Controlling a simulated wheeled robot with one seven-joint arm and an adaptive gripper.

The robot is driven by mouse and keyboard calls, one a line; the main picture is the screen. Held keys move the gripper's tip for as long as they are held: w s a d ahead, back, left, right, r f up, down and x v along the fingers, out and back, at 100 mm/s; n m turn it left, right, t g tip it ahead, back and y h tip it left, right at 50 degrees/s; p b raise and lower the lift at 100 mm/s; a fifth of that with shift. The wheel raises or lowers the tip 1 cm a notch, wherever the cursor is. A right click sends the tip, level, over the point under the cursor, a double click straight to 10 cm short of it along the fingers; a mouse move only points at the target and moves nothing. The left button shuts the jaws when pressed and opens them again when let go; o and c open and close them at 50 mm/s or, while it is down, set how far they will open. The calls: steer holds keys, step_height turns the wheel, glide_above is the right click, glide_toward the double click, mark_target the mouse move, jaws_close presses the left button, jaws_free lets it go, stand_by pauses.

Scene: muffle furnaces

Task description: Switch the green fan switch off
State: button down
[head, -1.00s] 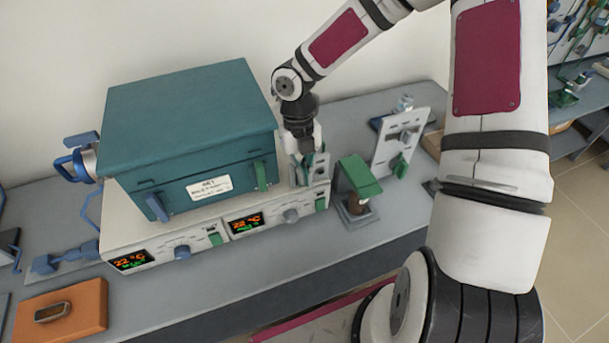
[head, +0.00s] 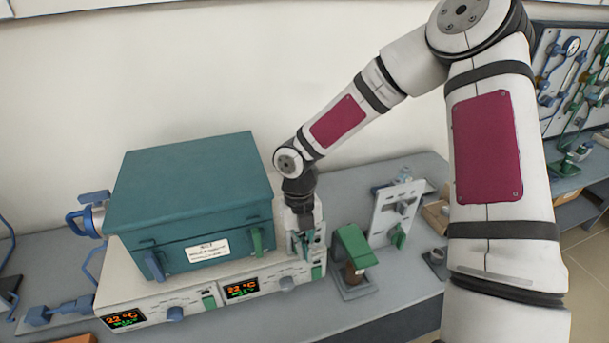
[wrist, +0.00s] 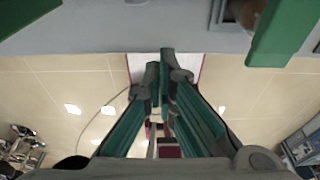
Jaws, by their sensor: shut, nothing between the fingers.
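The teal muffle furnace (head: 190,205) stands on a pale control base (head: 265,294) with two lit displays. Two green switches show on the base front: one between the displays (head: 209,301) and one at the right end (head: 317,272). Their labels are too small to read, so I cannot tell which is the fan switch or how either is set. My gripper (head: 304,252) points down at the base's right end, close to the right green switch; contact cannot be told. In the wrist view its teal fingers (wrist: 160,62) are together and empty.
A small stand with a green hood (head: 352,245) is just right of the base. Behind it stands a white panel with a green handle (head: 397,236). Blue knobs (head: 175,314) sit beside the displays. The bench front right is clear.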

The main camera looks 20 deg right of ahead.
steer(key=w+r+b, duration=0.1)
steer(key=w+r, duration=0.3)
steer(key=r, duration=0.5)
steer(key=w+r+b, duration=0.1)
steer(key=w+r, duration=0.3)
steer(key=r, duration=0.5)
steer(key=shift+w+b, duration=0.4)
steer(key=s+d+r+m+t, duration=0.2)
steer(key=s+r+m+t, duration=0.2)
steer(key=s+m, duration=0.8)
steer(key=s+d+r+m+t, duration=0.2)
steer(key=s+r+m, duration=0.4)
steer(key=m, duration=1.8)
steer(key=shift+s+r+t, duration=0.4)
steer(key=shift+s+t, duration=0.5)
steer(key=shift+s, duration=2.15)
